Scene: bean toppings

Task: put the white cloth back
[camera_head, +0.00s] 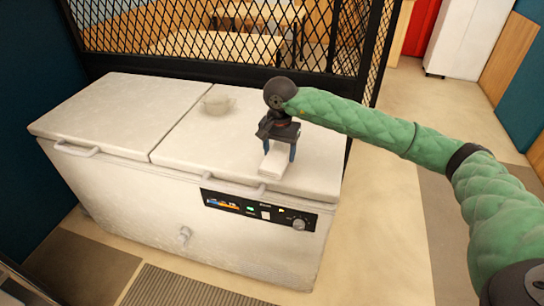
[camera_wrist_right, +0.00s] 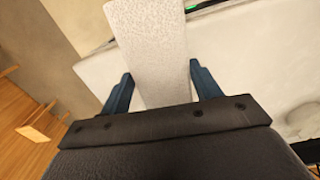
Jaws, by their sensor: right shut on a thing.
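The white cloth (camera_head: 272,164) looks like a flat, folded strip over the right lid of the white chest freezer (camera_head: 120,180), near its front edge. It also shows in the right wrist view (camera_wrist_right: 152,45), reaching out between the two blue fingers. My right gripper (camera_head: 279,152) points down above the lid and is shut on the cloth; in the right wrist view its fingers (camera_wrist_right: 162,88) stand on both sides of it. I cannot tell whether the cloth touches the lid. My left gripper is not in view.
A pale bowl (camera_head: 217,104) stands on the lid behind my gripper. The left lid (camera_head: 110,110) is bare. A black mesh partition (camera_head: 225,35) rises behind the freezer. A control panel with a knob (camera_head: 260,209) is on the freezer's front.

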